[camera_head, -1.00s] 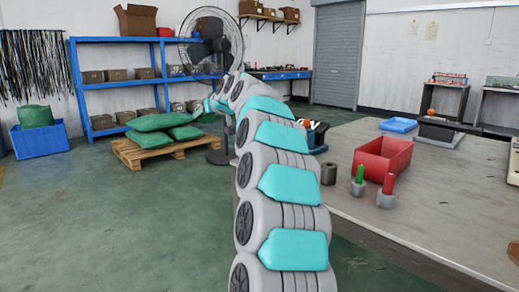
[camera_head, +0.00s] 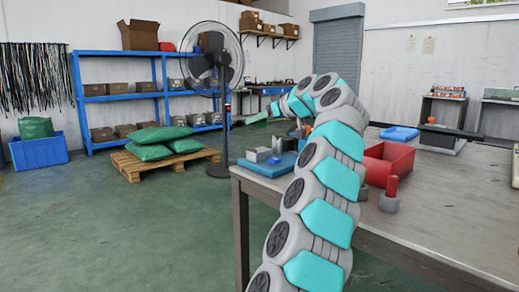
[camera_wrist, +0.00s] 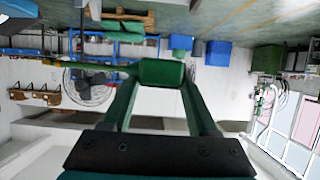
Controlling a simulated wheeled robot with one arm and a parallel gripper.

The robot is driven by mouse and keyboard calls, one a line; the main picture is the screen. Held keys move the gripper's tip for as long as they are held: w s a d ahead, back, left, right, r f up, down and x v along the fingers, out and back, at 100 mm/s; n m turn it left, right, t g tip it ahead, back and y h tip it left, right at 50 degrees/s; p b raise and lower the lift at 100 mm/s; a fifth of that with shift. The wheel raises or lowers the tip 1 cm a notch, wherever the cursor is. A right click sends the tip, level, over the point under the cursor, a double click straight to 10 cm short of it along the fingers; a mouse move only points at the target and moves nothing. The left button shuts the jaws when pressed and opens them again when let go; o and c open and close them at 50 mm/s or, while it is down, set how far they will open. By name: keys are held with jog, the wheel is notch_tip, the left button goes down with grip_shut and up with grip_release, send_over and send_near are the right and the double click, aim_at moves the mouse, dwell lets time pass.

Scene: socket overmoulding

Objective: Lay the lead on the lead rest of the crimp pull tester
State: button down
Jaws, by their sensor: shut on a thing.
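My gripper (camera_wrist: 160,90) is at the bottom centre of the wrist view, its two green fingers shut on a green block-like part of the lead (camera_wrist: 162,72). A thin, dark green length sticks out from it to the left. In the head view a small green piece (camera_head: 257,118) shows at the arm's end, held in the air above the table's far left corner. Below it, a blue-based fixture with grey blocks (camera_head: 268,164) stands on that corner. I cannot tell whether it is the crimp pull tester; its right part is hidden behind my arm. No lead rest can be made out.
A red bin (camera_head: 388,165) and a red-topped grey peg (camera_head: 390,195) stand on the grey table (camera_head: 440,205) right of my arm. A blue tray (camera_head: 399,133) lies farther back. A tall fan (camera_head: 214,85) stands beyond the table's left end, near a pallet with green sacks.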

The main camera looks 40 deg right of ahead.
aim_at(260, 150)
jog(key=shift+f+b, duration=0.7)
jog(key=shift+f, duration=2.55)
jog(key=shift+c, duration=0.9)
grip_release()
jog(key=a+v, duration=0.1)
jog(key=v, duration=1.1)
jog(key=shift+d, duration=0.45)
